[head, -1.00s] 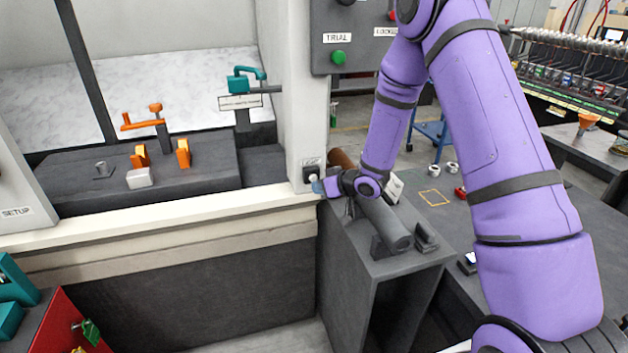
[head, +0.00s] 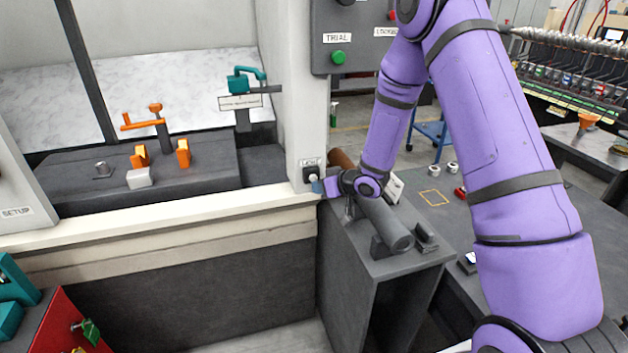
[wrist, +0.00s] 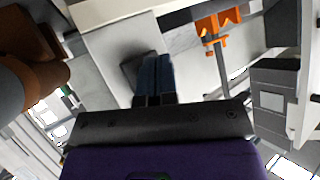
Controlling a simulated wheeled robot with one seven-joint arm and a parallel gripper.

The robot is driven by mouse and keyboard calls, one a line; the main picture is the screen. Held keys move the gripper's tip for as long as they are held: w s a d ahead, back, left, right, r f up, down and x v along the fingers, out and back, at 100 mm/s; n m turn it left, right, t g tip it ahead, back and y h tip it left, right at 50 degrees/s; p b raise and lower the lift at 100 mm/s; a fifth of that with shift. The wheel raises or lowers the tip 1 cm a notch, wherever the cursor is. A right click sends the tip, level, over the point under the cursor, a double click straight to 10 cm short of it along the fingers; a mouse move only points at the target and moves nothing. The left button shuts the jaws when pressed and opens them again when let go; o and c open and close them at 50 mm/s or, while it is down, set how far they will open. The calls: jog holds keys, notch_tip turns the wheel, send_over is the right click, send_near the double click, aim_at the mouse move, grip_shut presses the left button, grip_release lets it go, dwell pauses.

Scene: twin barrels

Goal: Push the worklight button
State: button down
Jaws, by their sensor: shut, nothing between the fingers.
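The worklight button is on a small black box (head: 309,173) low on the pale post, under a small label that seems to read LIGHT. A pale button cap (head: 314,178) shows on its front. My gripper (head: 318,186) is shut and empty, with its blue fingertips right at the button's lower right. Whether the tips touch the cap cannot be told. In the wrist view my shut fingers (wrist: 154,75) point at the post, over a dark grey box (wrist: 130,70) that appears to be the button housing. The fingers hide the cap there.
A panel with a green TRIAL button (head: 338,57) hangs above. Orange clamps (head: 183,153) sit on the fixture inside the enclosure at left.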

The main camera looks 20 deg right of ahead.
jog(key=shift+w, duration=0.1)
dwell(0.3)
jog(key=shift+w, duration=0.35)
jog(key=shift+w, duration=0.35)
dwell(0.6)
jog(key=shift+s, duration=0.8)
jog(key=s, duration=0.6)
dwell(0.4)
